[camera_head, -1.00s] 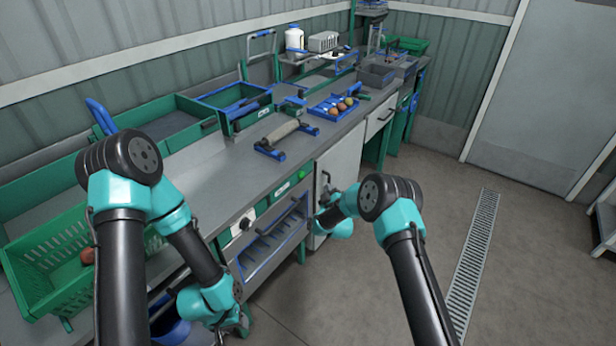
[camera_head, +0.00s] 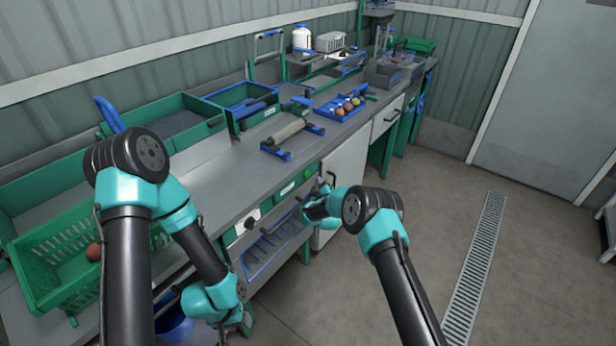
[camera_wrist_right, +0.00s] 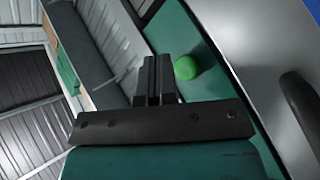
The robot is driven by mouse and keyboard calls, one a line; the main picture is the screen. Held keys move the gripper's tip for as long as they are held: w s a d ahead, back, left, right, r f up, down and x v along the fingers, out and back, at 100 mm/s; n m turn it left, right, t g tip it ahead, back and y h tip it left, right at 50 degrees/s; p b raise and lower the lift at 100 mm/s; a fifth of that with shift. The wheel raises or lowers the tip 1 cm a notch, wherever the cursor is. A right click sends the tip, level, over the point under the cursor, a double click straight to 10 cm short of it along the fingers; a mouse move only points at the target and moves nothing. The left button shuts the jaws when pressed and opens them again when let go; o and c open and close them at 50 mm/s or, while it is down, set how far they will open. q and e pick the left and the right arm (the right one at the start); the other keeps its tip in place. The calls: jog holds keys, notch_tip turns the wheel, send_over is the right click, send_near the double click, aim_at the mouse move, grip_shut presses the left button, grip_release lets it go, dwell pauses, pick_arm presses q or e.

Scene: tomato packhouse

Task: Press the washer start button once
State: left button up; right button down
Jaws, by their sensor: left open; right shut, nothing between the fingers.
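The green start button (camera_head: 308,173) sits on the green front panel of the washer bench, right of a small label. It shows as a round green knob in the right wrist view (camera_wrist_right: 187,67). My right gripper (camera_head: 328,186) is close in front of the panel, just right of the button. In the wrist view its fingers (camera_wrist_right: 157,62) are shut and empty, just left of the button in the picture; I cannot tell whether they touch it. My left gripper (camera_head: 243,322) hangs low in front of the bench, away from the button, open and partly hidden by its arm.
A black knob (camera_head: 250,222) is further left on the panel. A cabinet door with a dark handle stands right of the button. A roller (camera_head: 288,131) and a blue tray (camera_head: 325,111) with tomatoes are on the bench. A green crate (camera_head: 40,285) is at left.

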jog(key=shift+w+a, duration=0.5)
jog(key=shift+a, duration=0.25)
jog(key=shift+a, duration=0.1)
dwell(1.5)
jog(key=shift+w+a, duration=0.25)
jog(key=shift+w+a, duration=0.25)
jog(key=shift+a, duration=0.15)
dwell(1.2)
jog(key=shift+d, duration=0.1)
jog(key=shift+s+d, duration=0.5)
jog(key=shift+d, duration=0.15)
jog(key=shift+s+d, duration=0.7)
jog(key=shift+d, duration=0.35)
jog(key=shift+s+d, duration=0.7)
jog(key=shift+d, duration=0.35)
